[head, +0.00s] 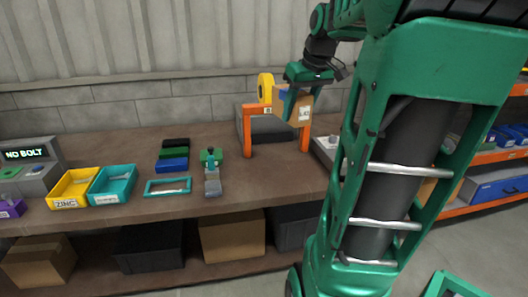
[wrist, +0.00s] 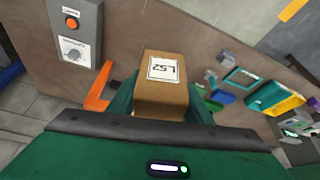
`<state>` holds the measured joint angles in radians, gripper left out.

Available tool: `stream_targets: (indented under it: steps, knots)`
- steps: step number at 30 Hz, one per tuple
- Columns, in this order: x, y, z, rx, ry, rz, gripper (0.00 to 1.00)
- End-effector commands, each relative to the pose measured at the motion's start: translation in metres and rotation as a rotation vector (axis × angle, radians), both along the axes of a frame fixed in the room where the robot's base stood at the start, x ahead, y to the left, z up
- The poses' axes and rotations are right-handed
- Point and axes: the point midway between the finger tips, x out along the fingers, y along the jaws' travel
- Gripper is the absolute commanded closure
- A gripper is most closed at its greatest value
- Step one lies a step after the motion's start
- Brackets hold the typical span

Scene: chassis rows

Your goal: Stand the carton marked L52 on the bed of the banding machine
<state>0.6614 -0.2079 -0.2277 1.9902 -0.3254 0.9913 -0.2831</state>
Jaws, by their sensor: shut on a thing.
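The brown carton (head: 303,115) has a white label, which reads L52 on the carton in the wrist view (wrist: 153,88). My gripper (head: 297,92) is shut on this carton, with green fingers on both sides of it in the wrist view (wrist: 162,108). The carton is held up at the right part of the banding machine's orange arch (head: 248,134) and hides part of its crossbar. The machine's dark grey bed (head: 270,128) shows through the arch, with nothing seen on it. A yellow roll (head: 265,87) sits on top.
A grey control box (wrist: 75,30) with an orange button and a dial is near the arch. Left on the bench are a green-and-grey tool (head: 212,175), a teal frame (head: 168,187), a yellow bin (head: 70,203) and a teal bin (head: 112,198). Bare bench lies before the arch.

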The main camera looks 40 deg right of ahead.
Motion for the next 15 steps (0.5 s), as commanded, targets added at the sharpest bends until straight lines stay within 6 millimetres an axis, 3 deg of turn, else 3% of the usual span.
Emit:
stream_targets:
  steps: [3,9,15]
  knots:
    - [0.032,-0.018,-0.05,0.005,0.008,-0.066,0.9]
    - [0.065,-0.045,-0.127,0.002,0.006,-0.172,0.9]
    - [0.077,-0.06,-0.176,0.0,0.001,-0.23,0.9]
